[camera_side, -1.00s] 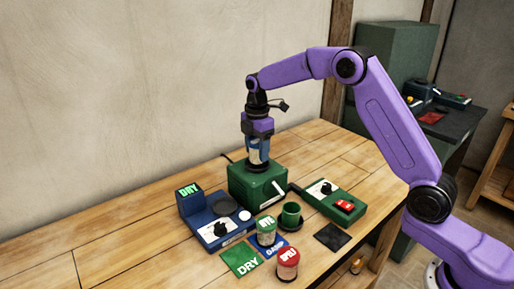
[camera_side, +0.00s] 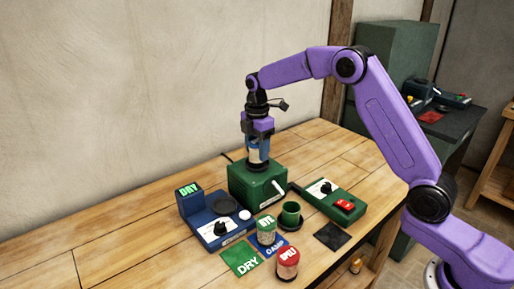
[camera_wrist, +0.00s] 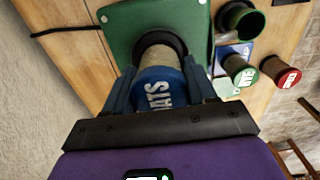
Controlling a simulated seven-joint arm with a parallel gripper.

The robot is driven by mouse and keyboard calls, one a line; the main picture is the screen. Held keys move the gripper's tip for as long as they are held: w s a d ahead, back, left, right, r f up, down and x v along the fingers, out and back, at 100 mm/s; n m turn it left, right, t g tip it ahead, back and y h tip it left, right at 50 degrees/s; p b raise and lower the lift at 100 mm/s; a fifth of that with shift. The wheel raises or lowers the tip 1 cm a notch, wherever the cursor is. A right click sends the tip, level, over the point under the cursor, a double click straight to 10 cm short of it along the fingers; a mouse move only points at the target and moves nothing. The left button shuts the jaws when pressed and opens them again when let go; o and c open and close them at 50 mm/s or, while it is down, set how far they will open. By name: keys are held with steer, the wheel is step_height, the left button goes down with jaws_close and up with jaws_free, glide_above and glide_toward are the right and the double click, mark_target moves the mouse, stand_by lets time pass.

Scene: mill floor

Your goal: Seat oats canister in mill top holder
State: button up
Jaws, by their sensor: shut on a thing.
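The oats canister (camera_wrist: 160,92) has a blue lid with white lettering. In the wrist view my gripper (camera_wrist: 165,95) is shut on it, one finger on each side. In the side view my gripper (camera_side: 258,142) holds the canister (camera_side: 257,152) upright over the green mill (camera_side: 256,185). The canister's lower end is at the dark round holder (camera_side: 258,167) on the mill top. The holder ring also shows in the wrist view (camera_wrist: 174,40), around the canister's far end. I cannot tell whether the canister is fully down in it.
A blue tester (camera_side: 212,218) with a lit DRY display stands left of the mill. A green control box (camera_side: 330,199) with a red switch is right. A green cup (camera_side: 291,214), the rye canister (camera_side: 266,232) and the spelt canister (camera_side: 287,264) stand in front, near DRY and DAMP mats.

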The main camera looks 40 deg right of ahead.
mark_target(257, 140)
steer(key=shift+f, duration=0.55)
steer(key=o, duration=1)
steer(key=shift+o, duration=0.2)
steer(key=shift+r, duration=5.5)
